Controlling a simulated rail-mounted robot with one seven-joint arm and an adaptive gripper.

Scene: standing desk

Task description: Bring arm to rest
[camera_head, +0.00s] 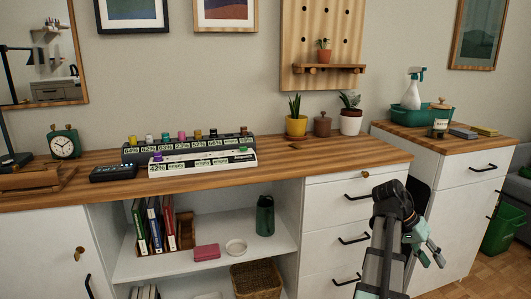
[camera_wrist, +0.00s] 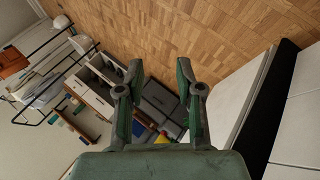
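My gripper (camera_head: 428,252) is at the lower right of the head view, in front of the white drawer unit and below the desk top. It points down and to the right, toward the floor. In the wrist view my gripper (camera_wrist: 160,95) has its two green fingers spread apart, with nothing between them. The wooden desk top (camera_head: 215,181) is behind and above it, and the gripper does not appear to touch it.
The white drawers (camera_head: 342,222) with black handles stand just left of my arm. A second cabinet (camera_head: 468,188) is behind on the right, with a green bin (camera_head: 503,229) beside it. Wooden floor (camera_wrist: 190,35) is open beyond my fingers. A shelf holds books and a green bottle (camera_head: 265,216).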

